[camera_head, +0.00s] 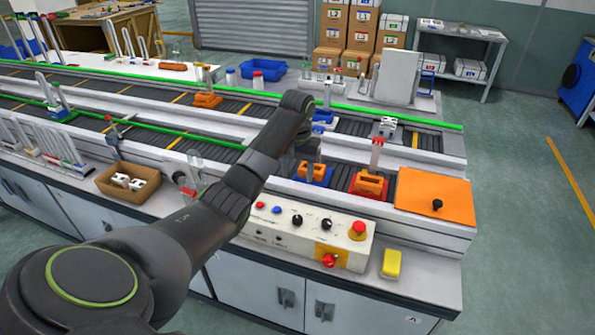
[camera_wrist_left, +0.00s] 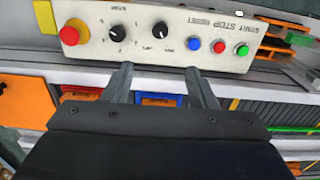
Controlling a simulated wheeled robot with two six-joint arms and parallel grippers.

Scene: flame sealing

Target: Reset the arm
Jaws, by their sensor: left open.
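My left arm reaches in from the lower left in the head view. My left gripper (camera_head: 308,153) hangs over the near conveyor, by the blue fixture (camera_head: 318,178). In the left wrist view its two fingers (camera_wrist_left: 160,70) are apart with nothing between them. The white control panel (camera_wrist_left: 225,45) lies beyond the fingertips there, with a red stop button, two black knobs and blue, red and green buttons. The same panel (camera_head: 300,222) is on the bench front in the head view. My right gripper is in neither view.
A red fixture with an orange block (camera_head: 369,184) and an orange plate with a black knob (camera_head: 434,191) stand right of the gripper. A yellow block (camera_head: 391,263) lies right of the panel. A cardboard box (camera_head: 128,183) with white parts sits at left.

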